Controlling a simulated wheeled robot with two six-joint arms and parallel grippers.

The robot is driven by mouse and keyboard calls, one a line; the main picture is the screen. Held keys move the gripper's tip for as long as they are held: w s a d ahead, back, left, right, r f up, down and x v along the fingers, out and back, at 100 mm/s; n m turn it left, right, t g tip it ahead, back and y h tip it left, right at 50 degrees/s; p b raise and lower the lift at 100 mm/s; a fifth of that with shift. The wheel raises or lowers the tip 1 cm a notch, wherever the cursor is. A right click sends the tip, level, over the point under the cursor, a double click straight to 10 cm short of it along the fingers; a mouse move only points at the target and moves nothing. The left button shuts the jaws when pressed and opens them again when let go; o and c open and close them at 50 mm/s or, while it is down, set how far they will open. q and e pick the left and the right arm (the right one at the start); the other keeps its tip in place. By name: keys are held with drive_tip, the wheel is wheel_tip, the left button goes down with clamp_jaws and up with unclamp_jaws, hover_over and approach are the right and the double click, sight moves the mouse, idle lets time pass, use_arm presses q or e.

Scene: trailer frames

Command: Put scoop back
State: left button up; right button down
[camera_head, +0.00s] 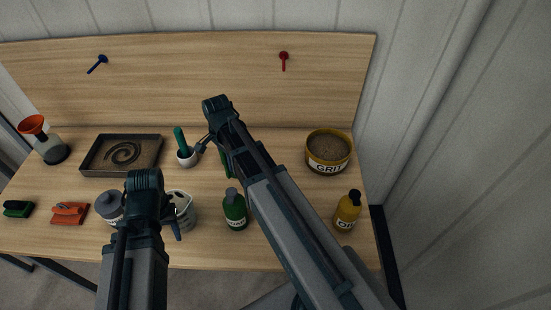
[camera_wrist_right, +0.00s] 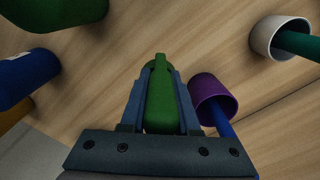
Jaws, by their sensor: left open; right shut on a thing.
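My right gripper (camera_wrist_right: 160,92) is shut on a green thing (camera_wrist_right: 160,112), which I take for the scoop. The thing is wide near the gripper and ends in a narrow tip. In the head view, part of the green thing (camera_head: 226,162) shows beside my right arm, above the table. The fingers there are mostly hidden by the arm. A purple cup (camera_wrist_right: 209,94) with a blue handle in it stands close to the right of the gripper in the wrist view. My left gripper (camera_head: 171,218) is open and empty over the front of the table, near a white jug (camera_head: 184,213).
A white cup (camera_head: 187,158) holds a green handle. A spiral-marked tray (camera_head: 84,163), a GRIT tub (camera_head: 329,166), a green bottle (camera_head: 235,211), a yellow bottle (camera_head: 346,212) and a grey jar (camera_head: 108,209) stand around. The backboard (camera_head: 180,80) has blue and red pegs.

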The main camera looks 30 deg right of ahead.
use_arm(q)
wheel_tip(320, 180, down, 5)
drive_tip(key=b, duration=0.5)
drive_tip(key=shift+f, duration=0.15)
use_arm(e)
drive_tip(key=d+f, duration=0.1)
drive_tip(key=d, duration=0.4)
drive_tip(key=d+f, duration=0.2)
drive_tip(key=d, duration=0.3)
drive_tip(key=w+d+f, duration=0.1)
drive_tip(key=d+f, duration=0.1)
drive_tip(key=d, duration=0.3)
drive_tip(key=shift+d+f, duration=0.15)
drive_tip(key=shift+d, duration=0.25)
use_arm(q)
drive_tip(key=shift+r, duration=0.2)
use_arm(e)
drive_tip(key=shift+s, duration=0.1)
use_arm(q)
drive_tip(key=shift+f, duration=0.15)
drive_tip(key=shift+f, duration=0.1)
use_arm(e)
drive_tip(key=c, duration=1.1)
unclamp_jaws()
drive_tip(key=o, duration=0.4)
drive_tip(key=shift+o, duration=0.2)
